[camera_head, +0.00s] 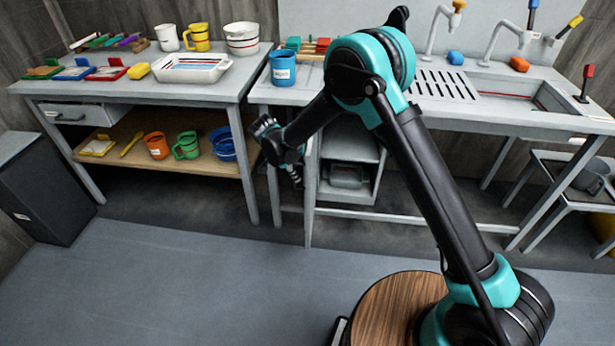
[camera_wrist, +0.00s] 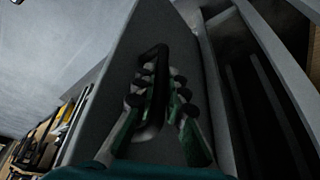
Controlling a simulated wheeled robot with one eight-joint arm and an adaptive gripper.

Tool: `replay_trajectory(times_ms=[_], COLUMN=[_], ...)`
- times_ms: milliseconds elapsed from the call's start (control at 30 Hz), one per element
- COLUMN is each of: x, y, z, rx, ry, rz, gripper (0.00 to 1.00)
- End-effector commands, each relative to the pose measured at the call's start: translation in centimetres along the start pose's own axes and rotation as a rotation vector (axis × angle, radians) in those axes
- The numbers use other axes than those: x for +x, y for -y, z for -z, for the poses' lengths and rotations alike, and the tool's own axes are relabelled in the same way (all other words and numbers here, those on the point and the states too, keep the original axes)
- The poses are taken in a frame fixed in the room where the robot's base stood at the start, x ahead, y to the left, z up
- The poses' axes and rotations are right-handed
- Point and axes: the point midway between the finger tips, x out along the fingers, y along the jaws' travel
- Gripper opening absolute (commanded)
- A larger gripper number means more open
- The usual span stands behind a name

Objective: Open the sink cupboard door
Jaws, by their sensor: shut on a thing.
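The sink cupboard door (camera_head: 309,205) is a grey panel seen nearly edge-on in the head view. It stands swung out from the cupboard (camera_head: 348,195), and the shelves inside show to its right. In the wrist view the door (camera_wrist: 150,25) fills the middle, with the cupboard's dark inside (camera_wrist: 255,90) open at right. My gripper (camera_head: 296,178) is at the left face of the door. In the wrist view its fingers (camera_wrist: 157,95) are shut on the dark bar handle (camera_wrist: 155,60). The lower part of the handle is partly hidden by the fingers.
A bench (camera_head: 235,95) with a lower shelf of mugs and a bowl stands left of the door. A blue mug (camera_head: 283,68) stands on the sink counter above my gripper. A stool (camera_head: 570,175) is at right. The floor (camera_head: 180,285) in front is clear.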

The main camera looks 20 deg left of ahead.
Motion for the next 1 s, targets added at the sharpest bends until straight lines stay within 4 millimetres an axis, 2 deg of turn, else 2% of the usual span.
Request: replay_trajectory(times_ms=[233,700,733,867,1000], x=[-0.4,-0.4,-0.4,-0.4,-0.4], y=[1.5,1.7,1.7,1.7,1.7], z=[-0.9,-0.9,-0.9,-1.0,-1.0], rx=[0.002,0.003,0.003,0.002,0.002], ry=[-0.002,-0.003,-0.003,-0.002,-0.002], rz=[0.002,0.002,0.002,0.002,0.001], gripper=[0.0,0.0,0.14,0.3,0.33])
